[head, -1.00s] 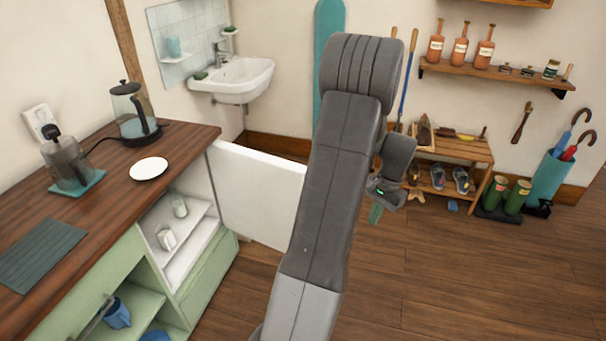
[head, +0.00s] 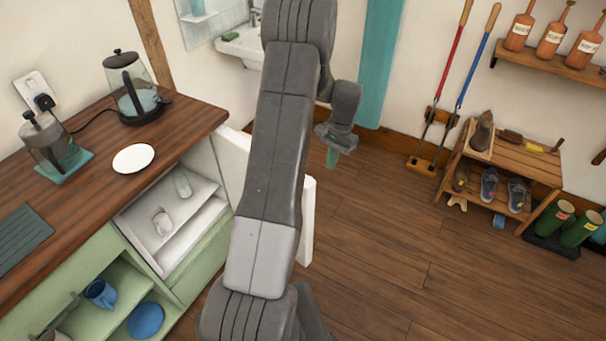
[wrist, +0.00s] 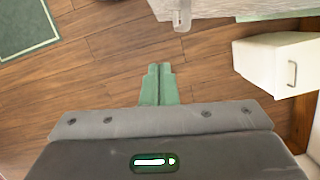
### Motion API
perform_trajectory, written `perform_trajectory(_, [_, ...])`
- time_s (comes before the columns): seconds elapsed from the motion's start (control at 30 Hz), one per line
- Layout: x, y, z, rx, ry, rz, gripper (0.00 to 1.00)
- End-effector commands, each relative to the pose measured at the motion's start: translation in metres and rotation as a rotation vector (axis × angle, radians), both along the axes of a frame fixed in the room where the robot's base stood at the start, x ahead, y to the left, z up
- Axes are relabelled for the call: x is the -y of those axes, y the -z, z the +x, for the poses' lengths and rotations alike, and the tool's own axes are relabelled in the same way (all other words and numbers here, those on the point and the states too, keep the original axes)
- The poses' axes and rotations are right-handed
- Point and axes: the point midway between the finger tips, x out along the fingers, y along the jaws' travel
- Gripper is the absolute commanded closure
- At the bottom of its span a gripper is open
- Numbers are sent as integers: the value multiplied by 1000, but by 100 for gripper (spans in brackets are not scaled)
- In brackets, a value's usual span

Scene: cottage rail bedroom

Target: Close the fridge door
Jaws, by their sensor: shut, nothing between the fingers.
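The fridge door (head: 308,220) is a white panel standing open from the green counter unit. My arm hides its middle in the head view; the free edge shows just right of the arm. The open fridge (head: 208,217) has white shelves with a glass jar (head: 182,183) and a white container (head: 162,221). My gripper (head: 332,158) is raised over the floor, beyond and right of the door. Its green fingers (wrist: 158,84) are together and empty in the wrist view. A pale panel with a small hook-like part lies ahead of them there; I cannot tell if it is the door.
The wooden counter (head: 85,205) carries a kettle (head: 132,90), a jug (head: 48,145) and a white plate (head: 133,158). A shoe bench (head: 515,160) and boots stand at the right. A white cabinet (wrist: 280,65) shows in the wrist view. The middle floor is clear.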

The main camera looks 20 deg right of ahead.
Motion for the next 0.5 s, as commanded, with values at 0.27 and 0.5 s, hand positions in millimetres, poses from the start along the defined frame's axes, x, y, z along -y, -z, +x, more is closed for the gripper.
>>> perform_trajectory(0.27, [-6, 25, -4, -3, -1, 3, 100])
perform_trajectory(0.5, [-18, 75, -11, -4, 0, 3, 100])
